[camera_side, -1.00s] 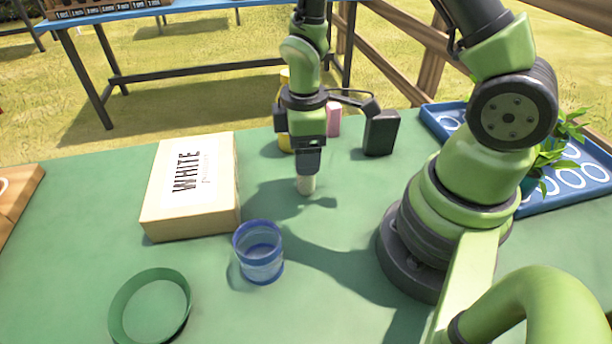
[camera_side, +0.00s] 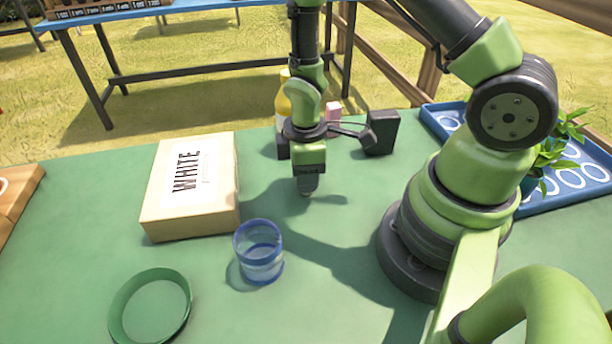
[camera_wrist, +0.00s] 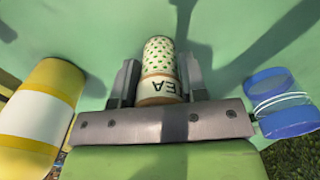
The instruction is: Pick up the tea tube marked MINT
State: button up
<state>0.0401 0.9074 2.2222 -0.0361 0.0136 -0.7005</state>
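A tea tube (camera_wrist: 159,60) with a pale body, green dots and a cream band stands between my fingers in the wrist view. The band shows the letters "EA" upside down; no word MINT can be read. My gripper (camera_wrist: 158,80) is open, with one finger on each side of the tube and narrow gaps that seem to remain. In the side view my gripper (camera_side: 306,186) points down, low over the green table, and hides almost all of the tube.
A box marked WHITE (camera_side: 192,185) lies left of my gripper. A blue clear cup (camera_side: 259,255) and a green round dish (camera_side: 150,308) are in front. A blue tray (camera_side: 560,200) with plants is at right.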

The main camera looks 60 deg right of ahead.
jog(key=shift+c, duration=0.6)
jog(key=shift+r, duration=0.1)
